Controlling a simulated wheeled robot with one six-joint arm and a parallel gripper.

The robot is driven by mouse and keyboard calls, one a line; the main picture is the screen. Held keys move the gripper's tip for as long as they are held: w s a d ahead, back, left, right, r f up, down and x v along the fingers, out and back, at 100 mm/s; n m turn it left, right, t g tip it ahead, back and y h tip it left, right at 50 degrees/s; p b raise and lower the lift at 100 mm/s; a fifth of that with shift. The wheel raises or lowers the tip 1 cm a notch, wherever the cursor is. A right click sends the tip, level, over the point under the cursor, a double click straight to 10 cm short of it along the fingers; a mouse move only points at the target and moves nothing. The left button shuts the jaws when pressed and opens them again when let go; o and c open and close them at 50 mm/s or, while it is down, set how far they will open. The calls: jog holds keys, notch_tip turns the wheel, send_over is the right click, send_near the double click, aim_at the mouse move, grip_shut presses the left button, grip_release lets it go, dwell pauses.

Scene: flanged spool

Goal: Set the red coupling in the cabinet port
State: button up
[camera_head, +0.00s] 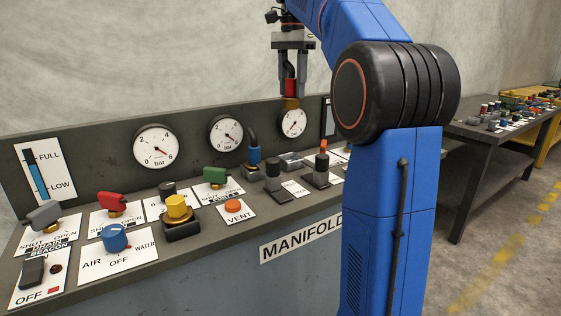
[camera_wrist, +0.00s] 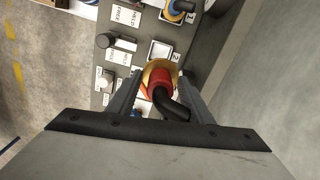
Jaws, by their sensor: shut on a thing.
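The red coupling (camera_head: 291,87) has a brass lower end and a dark bent hose or elbow on top. My gripper (camera_head: 290,72) is shut on it and holds it upright, clear above the cabinet top. In the wrist view the red coupling (camera_wrist: 158,82) sits between the two fingers of my gripper (camera_wrist: 161,78), its gold flange facing the panel. A square pale-rimmed port (camera_wrist: 160,50) marked 2 lies just beyond the flange, apart from it. In the head view a grey square port (camera_head: 290,160) is below the coupling.
A blue coupling (camera_head: 254,157) with a black bent hose stands on the panel, left of the grey port. Black levers (camera_head: 273,174) stand in front. Gauges (camera_head: 225,133) line the back wall. Knobs and switches fill the left. My arm hides the panel's right end.

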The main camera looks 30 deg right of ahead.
aim_at(292, 104)
notch_tip(292, 104, down, 17)
jog(key=shift+f, duration=0.2)
dwell(0.5)
jog(key=shift+f, duration=0.3)
jog(key=o, duration=1.1)
notch_tip(292, 104, up, 13)
jog(key=shift+f, duration=0.2)
dwell(0.5)
